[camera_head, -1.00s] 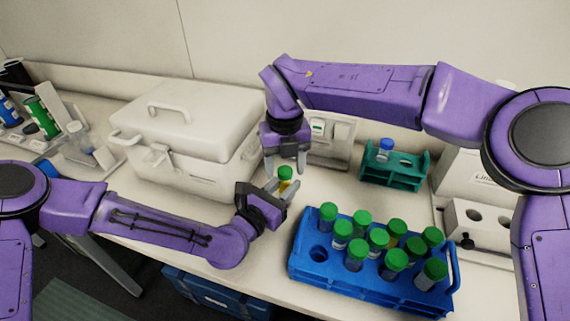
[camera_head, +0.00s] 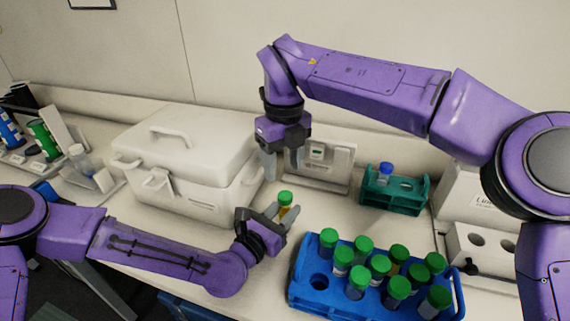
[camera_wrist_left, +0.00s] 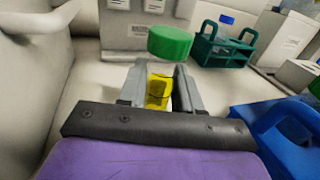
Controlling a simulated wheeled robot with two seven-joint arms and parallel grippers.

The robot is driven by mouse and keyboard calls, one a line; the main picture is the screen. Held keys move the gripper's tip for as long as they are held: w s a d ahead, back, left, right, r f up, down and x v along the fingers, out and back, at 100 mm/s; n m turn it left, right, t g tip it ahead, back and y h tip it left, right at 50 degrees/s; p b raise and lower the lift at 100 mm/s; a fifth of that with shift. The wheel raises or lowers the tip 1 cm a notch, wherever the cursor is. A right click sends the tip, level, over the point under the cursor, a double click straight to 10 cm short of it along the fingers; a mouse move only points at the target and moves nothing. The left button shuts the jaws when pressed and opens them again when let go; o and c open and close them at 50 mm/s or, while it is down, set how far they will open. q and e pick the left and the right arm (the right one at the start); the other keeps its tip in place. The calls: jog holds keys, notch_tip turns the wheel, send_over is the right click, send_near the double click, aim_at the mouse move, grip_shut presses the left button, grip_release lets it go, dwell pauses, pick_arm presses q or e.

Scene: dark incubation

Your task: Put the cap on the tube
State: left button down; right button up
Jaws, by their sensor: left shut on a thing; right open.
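A tube (camera_head: 284,211) with yellow contents stands roughly upright between the fingers of my left gripper (camera_head: 283,216), which is shut on it. It also shows in the left wrist view (camera_wrist_left: 158,92). A green cap (camera_head: 285,197) sits at the top of the tube; in the left wrist view the cap (camera_wrist_left: 170,42) looks a little to the right of the tube's middle. I cannot tell how tightly it is seated. My right gripper (camera_head: 281,165) is open and empty above the cap, apart from it.
A blue rack (camera_head: 335,298) with several green-capped tubes and an empty hole stands to the right of my left gripper. A teal rack (camera_head: 395,201) with a blue-capped tube is behind it. A white box (camera_head: 190,150) stands to the left, and a white device (camera_head: 320,165) behind.

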aim_at(285, 195)
jog(key=n, duration=0.3)
jog(key=shift+d+r, duration=0.2)
notch_tip(285, 195, down, 8)
jog(key=shift+s, duration=0.1)
dwell(0.4)
grip_shut()
